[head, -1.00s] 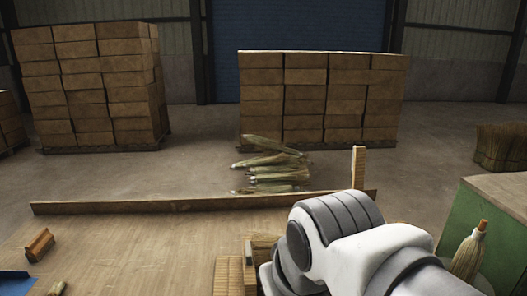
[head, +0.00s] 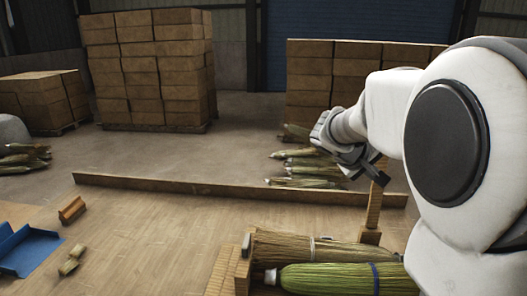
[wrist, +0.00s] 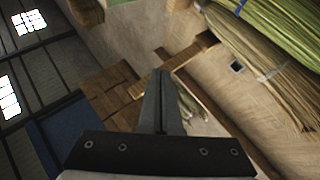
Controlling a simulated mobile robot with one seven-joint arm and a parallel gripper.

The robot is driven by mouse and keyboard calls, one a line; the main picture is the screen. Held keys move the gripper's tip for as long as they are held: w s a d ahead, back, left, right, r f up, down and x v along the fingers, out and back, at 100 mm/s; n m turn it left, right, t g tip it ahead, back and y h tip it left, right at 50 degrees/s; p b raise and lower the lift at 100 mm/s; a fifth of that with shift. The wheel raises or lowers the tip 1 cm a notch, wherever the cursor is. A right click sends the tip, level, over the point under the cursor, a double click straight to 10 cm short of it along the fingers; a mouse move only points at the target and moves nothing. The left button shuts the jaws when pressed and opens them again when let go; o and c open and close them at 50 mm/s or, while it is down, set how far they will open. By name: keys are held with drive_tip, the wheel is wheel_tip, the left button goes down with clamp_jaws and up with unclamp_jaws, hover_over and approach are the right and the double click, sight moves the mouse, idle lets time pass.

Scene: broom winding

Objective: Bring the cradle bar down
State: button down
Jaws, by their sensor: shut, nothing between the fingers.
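The cradle bar appears to be the upright wooden post (head: 373,209) at the right of the bench in the head view. It stands on a wooden block beside the cradle. My gripper (head: 380,178) is at its upper end, shut and empty; I cannot tell whether it touches the post. In the wrist view my gripper's fingers (wrist: 162,100) are closed together. In the cradle lie a tan straw bundle (head: 280,247) and a green broom bundle (head: 325,279) with a blue band. My arm hides their right ends. The bundles also show in the wrist view (wrist: 262,62).
A low wooden ledge (head: 220,190) runs along the bench's far edge. A blue tray (head: 28,250) and a small brown block (head: 72,210) lie at left. Bundles (head: 305,168) lie beyond the ledge. The bench's middle is clear.

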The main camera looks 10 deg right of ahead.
drive_tip(key=w+d+f+n+t+h, duration=0.1)
drive_tip(key=w+d+f+n+t, duration=0.15)
drive_tip(key=w, duration=0.55)
drive_tip(key=w+d+f+n+t+h, duration=0.1)
drive_tip(key=w+f+n+h, duration=0.15)
drive_tip(key=w, duration=0.45)
drive_tip(key=w+d+f+n+t+h, duration=0.1)
drive_tip(key=w+d+f+n+t, duration=0.15)
drive_tip(key=w, duration=0.55)
drive_tip(key=w+d+f+g+p, duration=0.1)
drive_tip(key=d+p, duration=0.2)
drive_tip(key=d, duration=0.4)
drive_tip(key=shift+s+f+m+b, duration=0.1)
drive_tip(key=shift+m+b, duration=0.15)
drive_tip(key=shift+b, duration=0.4)
